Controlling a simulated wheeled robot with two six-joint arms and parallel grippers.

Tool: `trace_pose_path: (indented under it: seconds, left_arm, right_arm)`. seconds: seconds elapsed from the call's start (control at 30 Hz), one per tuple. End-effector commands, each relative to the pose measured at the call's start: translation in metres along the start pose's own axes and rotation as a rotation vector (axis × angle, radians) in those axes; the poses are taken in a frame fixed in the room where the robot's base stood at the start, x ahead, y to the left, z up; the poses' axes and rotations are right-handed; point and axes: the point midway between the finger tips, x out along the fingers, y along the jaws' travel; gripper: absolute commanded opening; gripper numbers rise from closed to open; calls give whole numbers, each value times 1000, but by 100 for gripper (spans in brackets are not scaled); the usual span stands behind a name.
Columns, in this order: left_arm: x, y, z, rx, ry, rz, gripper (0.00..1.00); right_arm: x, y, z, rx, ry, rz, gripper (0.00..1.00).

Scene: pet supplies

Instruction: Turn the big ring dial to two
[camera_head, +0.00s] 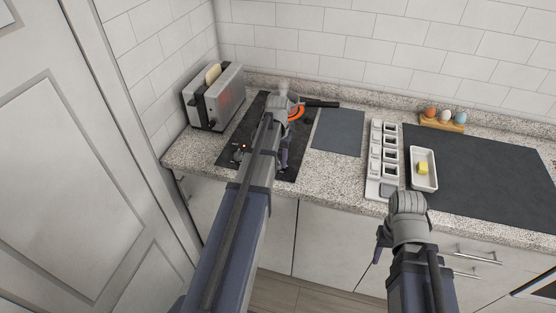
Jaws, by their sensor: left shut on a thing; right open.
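A black hob (226,160) is set in the counter at left of centre. A small red light and a dark knob-like shape (238,157) show near the hob's front left. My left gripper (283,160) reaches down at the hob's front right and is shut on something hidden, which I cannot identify. I cannot read any dial setting. My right gripper (382,240) is open, in front of the counter's edge, apart from the hob.
A toaster (213,98) with bread stands left of the hob. Right of the hob lie a grey mat (338,131), a white compartment tray (375,186), a white dish (418,184) with butter, and a dark mat (485,182). Several eggs (445,116) stand at the back.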

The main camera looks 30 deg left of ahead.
Motion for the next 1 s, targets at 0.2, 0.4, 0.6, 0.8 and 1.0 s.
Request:
trace_pose_path:
  seconds: [0.2, 0.4, 0.6, 0.8, 1.0]
  left_arm:
    - [0, 0, 0, 7, -1, 0, 0]
    - [0, 0, 0, 6, -1, 0, 0]
    - [0, 0, 0, 5, 0, 0, 63]
    - [0, 0, 0, 5, 0, 0, 73]
    - [-2, 0, 0, 5, 0, 0, 73]
  right_arm:
    - [0, 0, 0, 0, 0, 0, 50]
    - [0, 0, 0, 0, 0, 0, 50]
    - [0, 0, 0, 0, 0, 0, 50]
    - [0, 0, 0, 0, 0, 0, 50]
    - [-2, 0, 0, 0, 0, 0, 50]
